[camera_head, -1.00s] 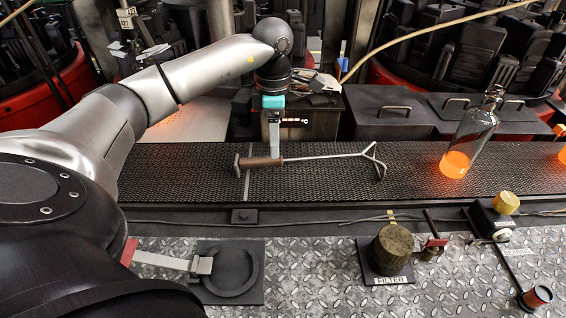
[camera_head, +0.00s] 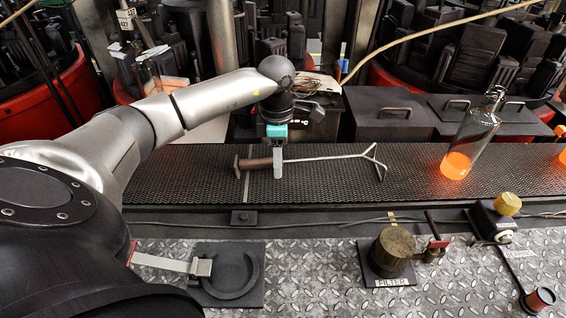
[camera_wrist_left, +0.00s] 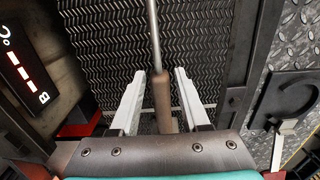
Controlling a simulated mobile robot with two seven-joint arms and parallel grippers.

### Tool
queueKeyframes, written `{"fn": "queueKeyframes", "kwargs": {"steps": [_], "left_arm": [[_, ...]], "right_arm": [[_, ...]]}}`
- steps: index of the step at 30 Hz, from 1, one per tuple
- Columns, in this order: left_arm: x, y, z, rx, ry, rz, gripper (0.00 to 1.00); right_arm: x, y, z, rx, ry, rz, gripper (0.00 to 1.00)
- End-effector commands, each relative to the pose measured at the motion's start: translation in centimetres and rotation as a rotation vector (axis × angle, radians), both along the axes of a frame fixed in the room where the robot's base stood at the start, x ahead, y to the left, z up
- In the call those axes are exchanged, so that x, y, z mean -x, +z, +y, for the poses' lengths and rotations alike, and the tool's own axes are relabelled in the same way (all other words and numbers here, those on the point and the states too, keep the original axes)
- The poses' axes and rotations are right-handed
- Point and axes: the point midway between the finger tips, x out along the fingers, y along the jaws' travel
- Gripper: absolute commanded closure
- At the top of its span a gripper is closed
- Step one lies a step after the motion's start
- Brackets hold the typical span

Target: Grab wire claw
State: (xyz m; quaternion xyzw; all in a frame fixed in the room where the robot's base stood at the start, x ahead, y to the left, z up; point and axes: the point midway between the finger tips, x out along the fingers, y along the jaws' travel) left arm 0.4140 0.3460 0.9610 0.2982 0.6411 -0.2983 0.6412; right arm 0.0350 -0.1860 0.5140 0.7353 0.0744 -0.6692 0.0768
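The wire claw lies across the dark conveyor belt. It has a brown handle (camera_head: 256,163) at its left end, a thin metal rod, and a forked wire head (camera_head: 375,160) at the right. My left gripper (camera_head: 278,176) is down at the handle's right part, and its finger overlaps the handle in the head view. In the left wrist view, the two fingers of the left gripper (camera_wrist_left: 160,73) are spread apart. The brown handle (camera_wrist_left: 162,98) runs between them, with a gap on each side. My right gripper is not in view.
A glass bottle with a glowing orange base (camera_head: 468,145) stands on the conveyor belt (camera_head: 330,190), right of the claw. Dark boxes with handles (camera_head: 394,112) stand behind the belt. A filter block (camera_head: 392,252) and a black pad (camera_head: 240,292) lie on the metal plate in front.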

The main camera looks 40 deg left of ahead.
Motion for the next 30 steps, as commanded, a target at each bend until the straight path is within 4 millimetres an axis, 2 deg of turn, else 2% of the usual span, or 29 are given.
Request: {"fn": "queueKeyframes", "kwargs": {"steps": [1, 9, 12, 30], "left_arm": [[0.00, 0.03, 0.01, 0.000, 0.000, 0.000, 0.61], [0.01, 0.04, 0.02, 0.000, 0.000, 0.000, 0.92], [0.01, 0.05, 0.02, 0.000, 0.000, 0.000, 1.00], [-0.05, 0.30, 0.04, -0.001, 0.000, -0.002, 1.00]], "right_arm": [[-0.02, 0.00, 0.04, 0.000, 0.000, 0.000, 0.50], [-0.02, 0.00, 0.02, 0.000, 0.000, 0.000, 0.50], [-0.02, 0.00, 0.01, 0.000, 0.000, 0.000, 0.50], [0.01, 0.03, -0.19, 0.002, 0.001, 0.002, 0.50]]}}
